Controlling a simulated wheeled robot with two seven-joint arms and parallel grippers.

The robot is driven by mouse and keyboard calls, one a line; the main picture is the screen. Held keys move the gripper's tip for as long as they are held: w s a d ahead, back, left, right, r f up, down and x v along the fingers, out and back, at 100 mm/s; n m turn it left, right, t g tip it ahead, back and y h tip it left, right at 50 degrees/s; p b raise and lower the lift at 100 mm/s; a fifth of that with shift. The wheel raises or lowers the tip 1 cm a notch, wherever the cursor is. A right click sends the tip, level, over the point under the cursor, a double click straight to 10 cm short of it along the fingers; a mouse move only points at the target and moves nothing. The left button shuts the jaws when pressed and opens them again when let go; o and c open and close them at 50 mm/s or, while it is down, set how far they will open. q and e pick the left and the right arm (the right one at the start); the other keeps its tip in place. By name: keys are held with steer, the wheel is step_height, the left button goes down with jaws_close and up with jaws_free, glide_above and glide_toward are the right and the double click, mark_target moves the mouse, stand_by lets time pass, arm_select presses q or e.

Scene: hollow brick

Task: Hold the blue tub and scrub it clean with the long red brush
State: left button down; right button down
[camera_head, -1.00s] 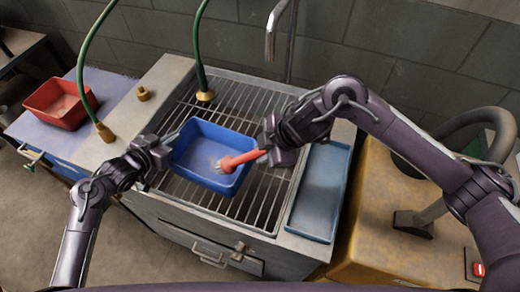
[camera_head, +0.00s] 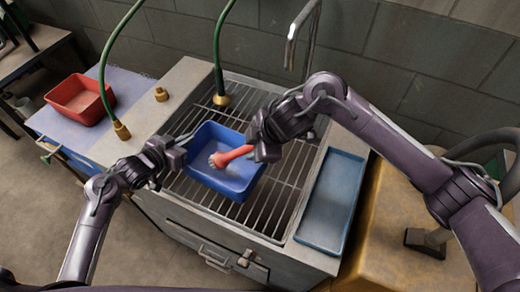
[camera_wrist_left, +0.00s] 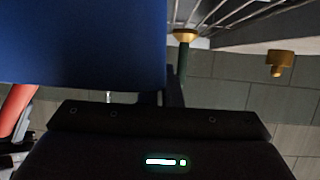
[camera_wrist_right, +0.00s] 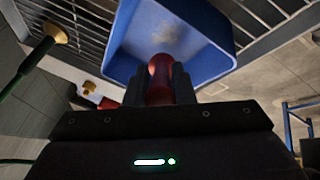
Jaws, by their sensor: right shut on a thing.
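The blue tub (camera_head: 238,186) sits open side up on the sink's metal grate. My left gripper (camera_head: 181,144) is at the tub's left rim; the tub wall (camera_wrist_left: 80,40) fills much of the left wrist view and hides part of its jaws, so I cannot tell if they grip the rim. My right gripper (camera_head: 262,150) is shut on the handle of the long red brush (camera_head: 236,154); the handle also shows in the right wrist view (camera_wrist_right: 160,72). The brush's pale bristle head is inside the tub, toward its left side. A pale smudge (camera_wrist_right: 196,35) marks the tub's inside.
A blue tray (camera_head: 333,197) lies right of the grate. A red bin (camera_head: 80,101) stands on the left table. Green hoses with brass ends (camera_head: 221,99) and a metal faucet (camera_head: 290,45) rise behind the tub. Bare grate lies around the tub.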

steer(key=w+a, duration=0.3)
steer(key=a, duration=0.3)
steer(key=shift+a+r, duration=0.25)
steer(key=shift+r, duration=0.05)
stand_by(0.3)
steer(key=shift+d, duration=0.1)
steer(key=s+d, duration=0.5)
steer(key=d, duration=0.7)
steer(key=shift+s+d+r, duration=0.2)
steer(key=shift+s+r, duration=0.15)
steer(key=shift+r, duration=0.05)
stand_by(0.7)
steer(key=shift+r, duration=0.15)
steer(key=shift+r, duration=2.9)
step_height(320, 180, up, 3)
steer(key=shift+f, duration=0.1)
